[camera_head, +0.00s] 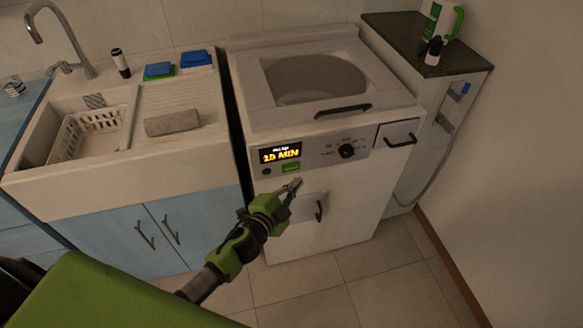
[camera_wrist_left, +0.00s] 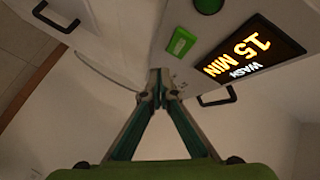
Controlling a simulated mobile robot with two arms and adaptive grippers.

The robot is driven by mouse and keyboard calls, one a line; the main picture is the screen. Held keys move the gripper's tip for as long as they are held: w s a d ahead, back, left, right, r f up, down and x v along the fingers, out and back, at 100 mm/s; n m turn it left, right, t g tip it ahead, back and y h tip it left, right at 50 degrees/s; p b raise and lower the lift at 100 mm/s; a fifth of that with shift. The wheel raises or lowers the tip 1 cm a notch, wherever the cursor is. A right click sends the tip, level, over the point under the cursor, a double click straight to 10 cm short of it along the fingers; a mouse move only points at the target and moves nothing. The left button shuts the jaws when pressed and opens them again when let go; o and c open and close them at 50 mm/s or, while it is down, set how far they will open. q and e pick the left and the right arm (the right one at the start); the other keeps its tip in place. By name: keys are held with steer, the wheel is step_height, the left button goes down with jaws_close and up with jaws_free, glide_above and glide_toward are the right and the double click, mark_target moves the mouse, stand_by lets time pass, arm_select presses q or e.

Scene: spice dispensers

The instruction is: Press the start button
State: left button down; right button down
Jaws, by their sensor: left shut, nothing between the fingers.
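The white washing machine (camera_head: 330,215) has a front panel with a lit display (camera_head: 280,153). In the left wrist view the display (camera_wrist_left: 254,55) reads "WASH 15 MIN". A bright green rectangular button (camera_head: 291,168) sits below the display, and it also shows in the left wrist view (camera_wrist_left: 181,42). A darker round green button (camera_head: 266,171) is to its left; no label on either is legible. My left gripper (camera_head: 296,183) is shut and empty, its tips just below the rectangular button in the head view. In the wrist view the tips (camera_wrist_left: 160,76) appear apart from it.
A black knob (camera_head: 347,151) and a drawer handle (camera_head: 400,141) are right of the display. A door handle (camera_head: 319,211) is right of the gripper. The sink (camera_head: 150,175) stands left. A dark-topped cabinet (camera_head: 415,35) stands right. Tiled floor is open in front.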

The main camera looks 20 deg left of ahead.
mark_target(297, 168)
arm_select(q)
steer(key=shift+w+a, duration=0.7)
steer(key=shift+w, duration=0.35)
steer(key=shift+w+a, duration=0.1)
stand_by(0.7)
steer(key=shift+w+a, duration=0.15)
steer(key=shift+w, duration=0.1)
steer(key=shift+w+a, duration=0.2)
steer(key=shift+w, duration=0.1)
stand_by(0.9)
steer(key=shift+s+d, duration=0.4)
steer(key=shift+s, duration=0.25)
steer(key=s+d, duration=0.2)
steer(key=s, duration=0.2)
steer(key=shift+s+d, duration=0.1)
steer(key=shift+d, duration=0.3)
